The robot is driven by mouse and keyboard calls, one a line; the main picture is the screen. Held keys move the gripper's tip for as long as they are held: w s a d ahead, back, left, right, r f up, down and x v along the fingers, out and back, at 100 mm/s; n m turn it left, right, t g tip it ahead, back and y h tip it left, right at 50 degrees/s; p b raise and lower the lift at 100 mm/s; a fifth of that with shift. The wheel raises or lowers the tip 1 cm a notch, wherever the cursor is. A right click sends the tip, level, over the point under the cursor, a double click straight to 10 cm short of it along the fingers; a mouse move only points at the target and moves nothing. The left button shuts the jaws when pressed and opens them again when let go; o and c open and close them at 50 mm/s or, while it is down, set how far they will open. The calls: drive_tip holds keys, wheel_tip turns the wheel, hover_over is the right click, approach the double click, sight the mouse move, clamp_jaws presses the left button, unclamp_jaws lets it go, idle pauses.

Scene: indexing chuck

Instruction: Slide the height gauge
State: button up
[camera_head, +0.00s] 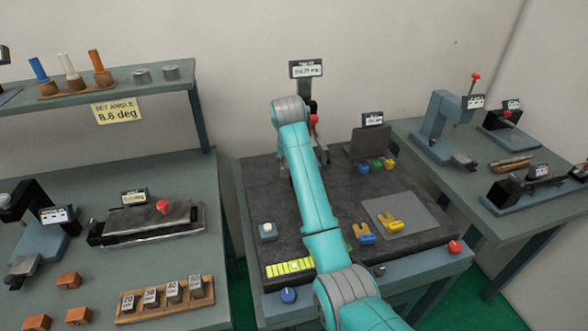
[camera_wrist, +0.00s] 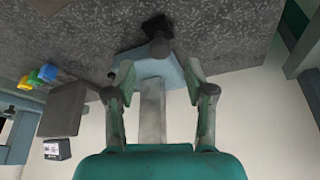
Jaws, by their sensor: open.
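The height gauge (camera_head: 311,90) stands at the back of the dark granite plate (camera_head: 262,200). In the camera_head view its display, upper column and a red knob (camera_head: 314,121) show; my arm hides much of the rest. My gripper (camera_wrist: 160,72) is open in the wrist view. A grey upright bar (camera_wrist: 153,108) and a blue-grey base (camera_wrist: 150,68), seemingly the gauge's, lie between and beyond its fingers. I cannot tell whether either finger touches. A dark block with a round knob (camera_wrist: 160,46) sits farther out.
A dark plate stand with a display (camera_head: 368,143) is right of the gauge, with small coloured blocks (camera_head: 377,165) before it. Yellow forked pieces (camera_head: 390,223) lie on a grey mat (camera_head: 425,216). Side benches flank the plate.

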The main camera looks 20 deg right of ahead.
drive_tip(key=shift+x, duration=2.25)
clamp_jaws()
